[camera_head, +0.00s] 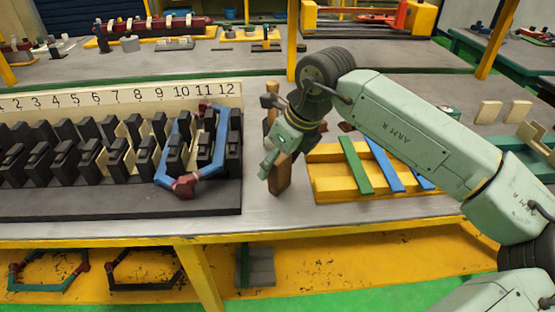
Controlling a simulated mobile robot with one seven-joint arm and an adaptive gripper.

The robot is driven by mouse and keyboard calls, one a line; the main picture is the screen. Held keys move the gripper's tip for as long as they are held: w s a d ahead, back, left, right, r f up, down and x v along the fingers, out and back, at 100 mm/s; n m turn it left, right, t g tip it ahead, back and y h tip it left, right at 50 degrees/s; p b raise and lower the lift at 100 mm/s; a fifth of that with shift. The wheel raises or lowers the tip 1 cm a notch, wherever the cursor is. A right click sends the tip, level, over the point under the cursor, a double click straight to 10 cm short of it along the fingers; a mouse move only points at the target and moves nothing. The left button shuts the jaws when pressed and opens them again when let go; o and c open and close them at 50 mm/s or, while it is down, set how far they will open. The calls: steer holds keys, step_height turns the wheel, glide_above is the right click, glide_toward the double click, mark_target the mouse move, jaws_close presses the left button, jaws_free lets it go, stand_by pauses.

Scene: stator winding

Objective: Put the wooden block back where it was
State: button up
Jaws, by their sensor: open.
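The brown wooden block (281,178) stands upright on the grey bench, between the stator rack and the yellow tray. My gripper (270,162) reaches down from the right and its fingers are at the upper part of the block. The gripper is open. Its wrist and fingers hide part of the block, and I cannot tell whether they touch it. Another slim wooden piece (271,98) shows just behind my wrist.
The black stator rack (120,206), numbered along its back, fills the left, with a blue coil (212,171) around slots near 10 to 12. A yellow tray (330,180) with green and blue strips lies right. Pale wooden pieces (488,112) stand further right.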

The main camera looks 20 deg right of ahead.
steer(key=shift+r+p, duration=0.25)
steer(key=shift+p, duration=0.1)
steer(key=b+v, duration=0.2)
steer(key=v, duration=1)
steer(key=shift+f, duration=0.1)
